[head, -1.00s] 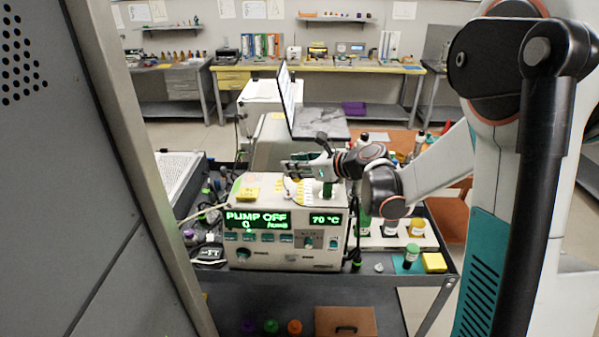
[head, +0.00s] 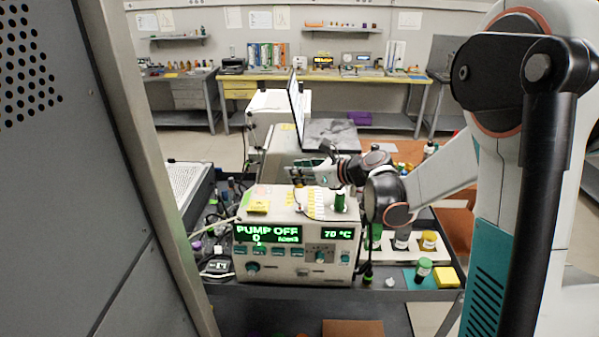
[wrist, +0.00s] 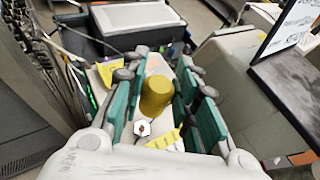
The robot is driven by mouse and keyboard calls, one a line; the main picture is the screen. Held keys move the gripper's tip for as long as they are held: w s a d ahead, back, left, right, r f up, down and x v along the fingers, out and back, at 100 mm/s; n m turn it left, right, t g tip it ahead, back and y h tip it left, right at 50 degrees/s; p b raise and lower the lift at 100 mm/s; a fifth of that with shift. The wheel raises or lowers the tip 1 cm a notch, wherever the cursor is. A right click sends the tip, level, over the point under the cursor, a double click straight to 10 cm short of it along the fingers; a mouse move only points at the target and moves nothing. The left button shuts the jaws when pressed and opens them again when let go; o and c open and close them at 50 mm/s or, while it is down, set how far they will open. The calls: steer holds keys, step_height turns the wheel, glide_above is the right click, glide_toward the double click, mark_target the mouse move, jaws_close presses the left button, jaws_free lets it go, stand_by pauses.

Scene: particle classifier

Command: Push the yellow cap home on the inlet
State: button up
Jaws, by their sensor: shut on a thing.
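The yellow cap (wrist: 156,95) is between the teal fingers of my gripper (wrist: 156,84) in the wrist view. The fingers are shut on its sides. In the head view my gripper (head: 304,171) is above the back of the pump unit (head: 285,272), and the cap cannot be made out there. The inlet cannot be clearly picked out; whatever lies under the cap is hidden by it. A white hexagonal fitting (wrist: 143,129) with a brown centre shows beside the cap in the wrist view. The pump display reads PUMP OFF, 0 and 70 °C.
A green vial (head: 340,203) stands on the unit's top right, close to my arm. A yellow note (head: 258,206) lies on its top left. Vials and a yellow block (head: 446,277) are at the cart's right.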

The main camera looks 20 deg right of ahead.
mark_target(304, 186)
steer(key=shift+f+b, duration=1.8)
steer(key=shift+f, duration=0.6)
steer(key=shift+f+b, duration=1.75)
steer(key=shift+b, duration=0.25)
steer(key=o, duration=1.1)
steer(key=shift+c, duration=0.2)
steer(key=v, duration=1.2)
steer(key=shift+s+f, duration=0.1)
